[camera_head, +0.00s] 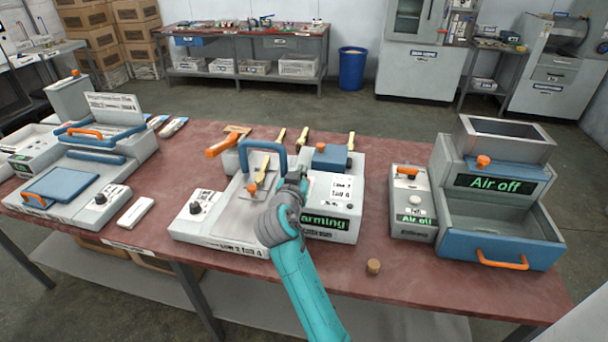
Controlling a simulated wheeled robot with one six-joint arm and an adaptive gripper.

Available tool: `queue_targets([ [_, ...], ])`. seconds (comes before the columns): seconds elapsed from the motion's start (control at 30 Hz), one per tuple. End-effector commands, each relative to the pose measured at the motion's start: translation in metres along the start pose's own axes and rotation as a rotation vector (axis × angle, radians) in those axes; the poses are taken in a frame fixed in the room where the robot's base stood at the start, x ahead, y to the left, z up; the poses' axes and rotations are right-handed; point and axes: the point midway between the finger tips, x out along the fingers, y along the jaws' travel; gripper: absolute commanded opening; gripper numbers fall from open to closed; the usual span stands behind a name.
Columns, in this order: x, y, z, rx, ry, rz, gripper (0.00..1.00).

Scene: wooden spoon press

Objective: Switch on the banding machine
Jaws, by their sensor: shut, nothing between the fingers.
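No label that I can read names the banding machine, so I cannot tell which machine it is. On the left stands a pale machine with a blue lid (62,184), orange handles and a black knob (100,198). The middle machine has a blue arch handle (243,150), a wooden spoon (262,171), a black knob (195,208) and a green display (325,223) partly hidden by my arm, reading "...arming". On the right, a machine with a blue drawer (500,243) reads "Air off". My gripper (297,178) is shut and empty over the middle machine; contact is unclear.
A small control box (412,218) reading "Air off" stands beside the right machine. Wooden spoons and an orange-handled tool (226,144) are behind the middle machine.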

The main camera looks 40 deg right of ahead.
Motion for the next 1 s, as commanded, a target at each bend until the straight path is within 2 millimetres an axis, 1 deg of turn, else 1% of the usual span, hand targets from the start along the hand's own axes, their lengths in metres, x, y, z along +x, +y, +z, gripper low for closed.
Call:
queue_targets([
  [0.03,-0.01,-0.001,-0.002,0.001,0.001,-0.002,0.0],
  [0.2,-0.038,0.0,-0.009,0.001,0.0,-0.002,0.0],
  [0.3,-0.048,0.0,-0.012,0.0,0.001,-0.002,0.0],
  [0.4,-0.055,0.0,-0.013,0.001,-0.001,-0.001,0.0],
  [0.57,-0.058,0.0,-0.014,0.0,-0.001,0.0,0.0],
  [1.0,-0.058,0.0,-0.014,0.0,0.0,0.0,0.0],
])
